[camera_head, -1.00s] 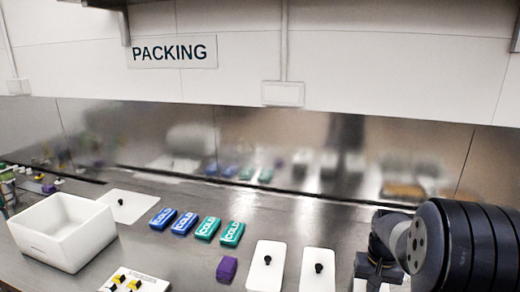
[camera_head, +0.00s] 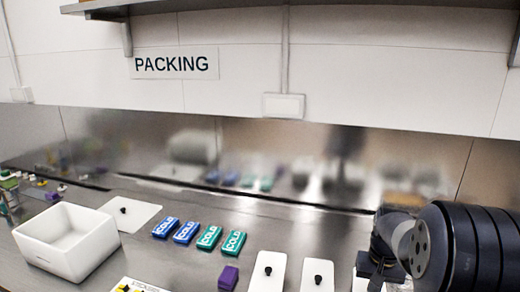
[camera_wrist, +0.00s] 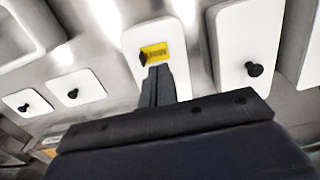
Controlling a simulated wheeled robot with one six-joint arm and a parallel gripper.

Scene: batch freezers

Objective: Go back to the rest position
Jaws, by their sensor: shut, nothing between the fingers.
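My gripper shows in the wrist view (camera_wrist: 156,85), its dark fingers closed together with nothing between them. It is over a white lid that bears a yellow label (camera_wrist: 155,53) and a black knob. In the head view my arm (camera_head: 395,245) is at the lower right, and its wrist hides part of a white lid there. The gripper's fingertips cannot be made out in that view.
A white open box (camera_head: 68,240) stands at the left beside a white lid (camera_head: 128,213). Blue cold packs (camera_head: 166,228) and green cold packs (camera_head: 209,237) lie mid-counter. A purple block (camera_head: 228,277) and two knobbed lids (camera_head: 267,272) lie nearer. A steel back wall bounds the counter.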

